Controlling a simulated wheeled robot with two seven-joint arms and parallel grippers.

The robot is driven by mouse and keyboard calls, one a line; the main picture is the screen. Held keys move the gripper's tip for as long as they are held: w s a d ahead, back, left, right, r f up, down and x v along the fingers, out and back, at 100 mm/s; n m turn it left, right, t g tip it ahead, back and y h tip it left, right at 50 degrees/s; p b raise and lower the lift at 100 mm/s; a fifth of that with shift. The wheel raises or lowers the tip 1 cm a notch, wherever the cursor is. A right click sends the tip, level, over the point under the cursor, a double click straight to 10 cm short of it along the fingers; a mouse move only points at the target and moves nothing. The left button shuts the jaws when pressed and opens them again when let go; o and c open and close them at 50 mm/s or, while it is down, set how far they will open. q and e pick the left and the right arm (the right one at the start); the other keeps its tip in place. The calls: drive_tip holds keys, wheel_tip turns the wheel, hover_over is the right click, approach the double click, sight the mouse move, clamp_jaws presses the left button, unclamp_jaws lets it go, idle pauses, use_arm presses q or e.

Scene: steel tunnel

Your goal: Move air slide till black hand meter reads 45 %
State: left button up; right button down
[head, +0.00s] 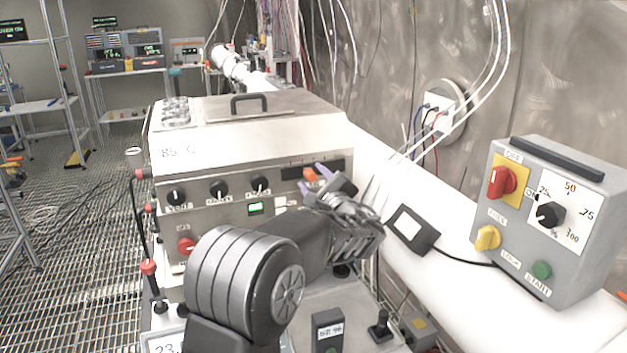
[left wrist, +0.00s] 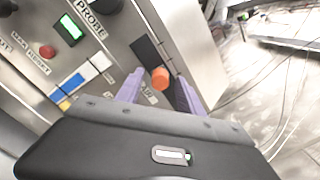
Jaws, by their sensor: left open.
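The air slide has an orange knob (head: 310,174) on a dark slot (head: 330,165) at the right of the steel cabinet's front panel. My left gripper (head: 314,180) is open, its purple fingers at the knob. In the left wrist view the orange knob (left wrist: 160,77) shows between the two open fingertips (left wrist: 160,82); I cannot tell whether they touch it. The lower part of the slot and its label are partly hidden. I cannot make out a meter with a black hand. A white dial (head: 567,212) marked 25 to 100 carries a black knob. My right gripper is out of view.
A grey control box (head: 549,262) with red, yellow and green controls stands at the right on a white duct. Black knobs (head: 219,188) and a red button (head: 186,245) are on the cabinet panel. A joystick (head: 380,327) stands below my forearm. Cables hang on the right wall.

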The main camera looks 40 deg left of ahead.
use_arm(q)
drive_tip(key=b+v, duration=0.1)
drive_tip(key=v, duration=0.6)
drive_tip(key=shift+d+b, duration=0.2)
drive_tip(key=shift+b, duration=0.15)
drive_tip(key=shift+s, duration=0.15)
